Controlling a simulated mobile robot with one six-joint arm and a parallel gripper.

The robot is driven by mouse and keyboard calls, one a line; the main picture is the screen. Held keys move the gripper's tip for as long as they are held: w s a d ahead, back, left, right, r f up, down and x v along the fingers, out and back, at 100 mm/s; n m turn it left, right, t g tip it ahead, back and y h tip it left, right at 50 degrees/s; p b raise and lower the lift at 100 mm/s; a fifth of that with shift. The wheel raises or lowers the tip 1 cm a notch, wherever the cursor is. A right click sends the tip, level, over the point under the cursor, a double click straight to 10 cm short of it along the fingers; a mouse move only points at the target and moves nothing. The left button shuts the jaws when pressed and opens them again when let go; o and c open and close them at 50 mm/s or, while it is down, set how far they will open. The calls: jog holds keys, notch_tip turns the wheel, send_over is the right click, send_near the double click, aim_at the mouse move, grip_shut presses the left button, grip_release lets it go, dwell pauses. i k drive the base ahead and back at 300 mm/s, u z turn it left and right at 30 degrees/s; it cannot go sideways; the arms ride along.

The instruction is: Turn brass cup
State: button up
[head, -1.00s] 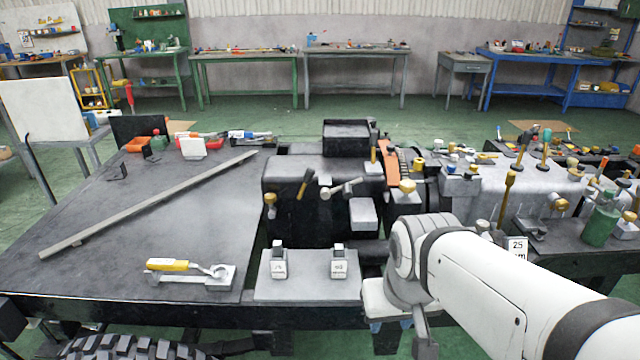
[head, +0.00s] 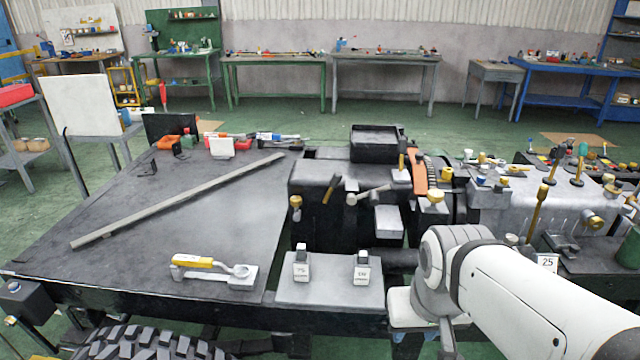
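Several brass-coloured pieces show in the head view, and I cannot tell for sure which is the brass cup. One small brass piece (head: 295,202) sits at the left side of the black housing. Another brass piece (head: 435,197) stands on top, right of the orange strip. A wider brass piece (head: 593,222) sits on the side of the grey housing at the right. My white arm reaches in from the lower right. My gripper is not visible, and no brass piece is seen held.
A long grey bar (head: 180,200) lies across the dark bench top (head: 215,225). A yellow-handled clamp (head: 213,270) and a plate with two labelled blocks (head: 330,295) are at the front edge. Upright brass-coloured rods and a green bottle (head: 628,246) crowd the right. The left bench top is mostly clear.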

aim_at(295, 201)
jog(key=z, duration=0.6)
jog(key=k, duration=0.85)
jog(key=z, duration=0.75)
jog(key=k, duration=0.35)
jog(key=u, duration=0.1)
jog(key=i, duration=1.6)
jog(key=u, duration=1.5)
jog(key=i, duration=1.2)
jog(key=u, duration=0.75)
jog(key=k, duration=0.85)
jog(key=u, duration=0.15)
jog(key=i, duration=0.65)
jog(key=z, duration=0.05)
